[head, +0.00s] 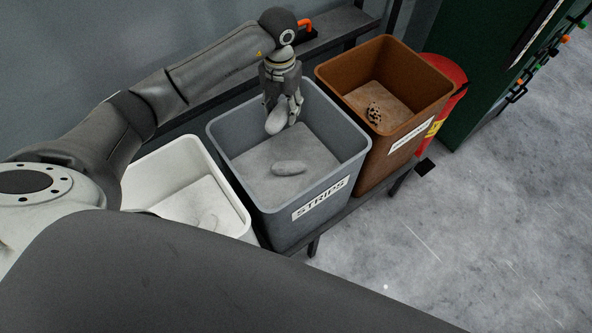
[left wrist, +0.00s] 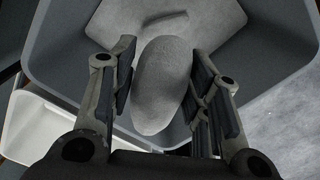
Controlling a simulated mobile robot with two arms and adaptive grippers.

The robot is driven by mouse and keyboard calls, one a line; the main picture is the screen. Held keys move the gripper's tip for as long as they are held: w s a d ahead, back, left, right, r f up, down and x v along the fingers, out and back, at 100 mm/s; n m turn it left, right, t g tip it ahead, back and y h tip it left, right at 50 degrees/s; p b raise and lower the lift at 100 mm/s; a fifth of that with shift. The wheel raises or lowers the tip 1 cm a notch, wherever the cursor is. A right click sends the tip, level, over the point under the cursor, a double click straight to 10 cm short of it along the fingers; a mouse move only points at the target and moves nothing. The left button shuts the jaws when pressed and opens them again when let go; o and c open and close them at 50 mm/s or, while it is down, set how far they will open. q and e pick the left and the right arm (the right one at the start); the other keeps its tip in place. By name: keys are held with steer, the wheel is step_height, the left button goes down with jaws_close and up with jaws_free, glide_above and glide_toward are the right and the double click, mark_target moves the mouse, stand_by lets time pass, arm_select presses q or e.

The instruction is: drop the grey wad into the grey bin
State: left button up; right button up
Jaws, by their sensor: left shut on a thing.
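The grey wad (head: 276,121) is a rounded, elongated lump held in my left gripper (head: 283,112), over the grey bin. In the left wrist view the wad (left wrist: 162,85) sits between the two fingers of the left gripper (left wrist: 163,95). The grey bin (head: 340,157) is square, open-topped and labelled STRIPS. Its wall also shows in the left wrist view (left wrist: 62,45). Another grey lump (head: 289,168) lies on the bin's floor, apart from the held wad. My right gripper is not in either view.
A white bin (head: 232,190) with a pale lump in it stands left of the grey bin. A brown bin (head: 385,165) with a speckled lump (head: 374,114) stands to the right. A red cylinder (head: 452,80) is behind it. Open floor lies at the right.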

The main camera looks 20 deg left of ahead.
arm_select(q)
step_height(320, 180, down, 6)
steer(key=b, duration=0.4)
steer(key=o, duration=1.1)
steer(key=shift+r, duration=0.1)
step_height(320, 180, up, 12)
steer(key=shift+f, duration=0.1)
